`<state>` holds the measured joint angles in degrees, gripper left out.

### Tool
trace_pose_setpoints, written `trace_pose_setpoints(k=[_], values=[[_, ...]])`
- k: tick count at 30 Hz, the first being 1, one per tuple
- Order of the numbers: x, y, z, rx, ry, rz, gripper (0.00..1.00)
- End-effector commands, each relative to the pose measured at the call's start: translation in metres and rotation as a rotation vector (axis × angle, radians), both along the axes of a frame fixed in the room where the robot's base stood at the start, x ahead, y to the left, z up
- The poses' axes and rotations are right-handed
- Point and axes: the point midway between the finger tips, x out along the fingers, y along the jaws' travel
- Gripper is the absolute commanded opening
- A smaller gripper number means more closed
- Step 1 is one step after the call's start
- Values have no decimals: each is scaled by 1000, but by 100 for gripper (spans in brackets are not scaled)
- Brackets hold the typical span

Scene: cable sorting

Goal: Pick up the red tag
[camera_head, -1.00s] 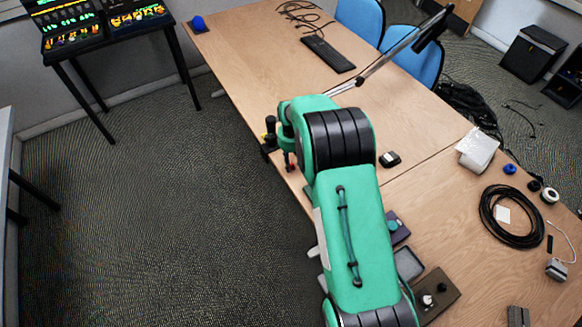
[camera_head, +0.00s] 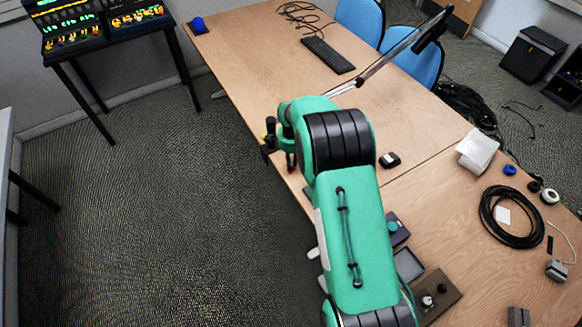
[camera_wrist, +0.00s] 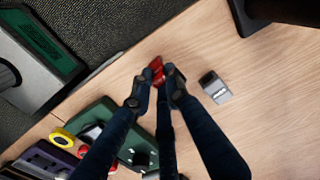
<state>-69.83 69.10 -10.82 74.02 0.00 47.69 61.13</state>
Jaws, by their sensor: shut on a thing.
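The red tag (camera_wrist: 157,73) is a small bright red piece between the fingertips in the wrist view, just above the wooden table top (camera_wrist: 140,62). My gripper (camera_wrist: 160,88) is shut on it, with dark fingers on both sides hiding part of it. I cannot tell whether the tag touches the table. In the head view, my gripper (camera_head: 289,160) is at the table's left edge, partly behind my green arm, and a bit of red shows at its tip.
A small grey and black block (camera_wrist: 215,88) lies right of my gripper. A green device (camera_wrist: 120,125), a yellow ring (camera_wrist: 62,138) and a purple device (camera_wrist: 42,162) are at lower left. A coil of black cable (camera_head: 512,216) lies on the right table.

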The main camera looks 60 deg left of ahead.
Motion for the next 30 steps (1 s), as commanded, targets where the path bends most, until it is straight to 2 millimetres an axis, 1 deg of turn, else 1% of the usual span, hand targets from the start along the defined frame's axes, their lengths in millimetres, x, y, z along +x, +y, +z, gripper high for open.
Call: trace_pose_setpoints(k=[7, 11, 17, 20, 26, 30], values=[[0, 0, 2, 0, 0, 0, 2], [0, 0, 7, 1, -1, 0, 2], [0, 1, 24, 1, -1, 0, 2], [0, 1, 37, 1, -1, 0, 2], [-9, -21, 39, -1, 1, 0, 2], [-16, -40, 41, 0, 0, 0, 2]])
